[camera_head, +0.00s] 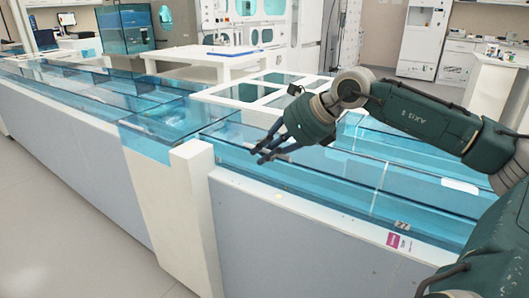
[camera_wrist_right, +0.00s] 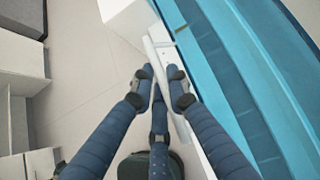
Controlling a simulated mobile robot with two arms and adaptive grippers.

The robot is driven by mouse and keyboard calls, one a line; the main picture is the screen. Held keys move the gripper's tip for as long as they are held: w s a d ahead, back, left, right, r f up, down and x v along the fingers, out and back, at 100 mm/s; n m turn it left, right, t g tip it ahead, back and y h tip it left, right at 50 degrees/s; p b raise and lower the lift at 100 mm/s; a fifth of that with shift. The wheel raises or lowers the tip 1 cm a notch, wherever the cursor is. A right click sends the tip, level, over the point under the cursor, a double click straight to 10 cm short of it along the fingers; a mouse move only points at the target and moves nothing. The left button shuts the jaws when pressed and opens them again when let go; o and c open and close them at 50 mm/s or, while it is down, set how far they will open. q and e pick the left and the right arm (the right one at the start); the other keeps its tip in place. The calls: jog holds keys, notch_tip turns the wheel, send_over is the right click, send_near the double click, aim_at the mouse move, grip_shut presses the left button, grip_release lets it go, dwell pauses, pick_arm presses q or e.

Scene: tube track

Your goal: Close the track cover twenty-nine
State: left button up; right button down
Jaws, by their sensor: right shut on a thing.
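The track has clear blue covers; a long blue cover (camera_head: 300,178) lies on the near right section, and it also shows in the right wrist view (camera_wrist_right: 235,85). I cannot read twenty-nine on any cover; a small dark number mark (camera_head: 402,226) is too blurred to tell. My right gripper (camera_head: 262,157) is at the left part of this near section, above its front edge. In the right wrist view, its blue fingers (camera_wrist_right: 162,82) are shut around a slim white handle (camera_wrist_right: 154,52) beside the blue cover. The handle's middle is partly hidden by the fingers. My left gripper is out of view.
A white post (camera_head: 195,190) stands at the track's corner, left of my gripper. More blue covers (camera_head: 95,95) run off to the left. A white frame with openings (camera_head: 262,93) lies behind. A pink label (camera_head: 393,240) is on the front rim. The floor (camera_head: 60,225) in front is clear.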

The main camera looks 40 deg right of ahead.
jog(key=shift+s+a+f, duration=0.1)
jog(key=shift+f, duration=0.2)
jog(key=c, duration=1.7)
grip_release()
jog(key=shift+o, duration=0.2)
jog(key=shift+r, duration=0.2)
jog(key=shift+s+d+r, duration=0.2)
jog(key=shift+s+r, duration=0.05)
jog(key=shift+r, duration=0.05)
jog(key=v, duration=1.1)
jog(key=shift+a, duration=0.1)
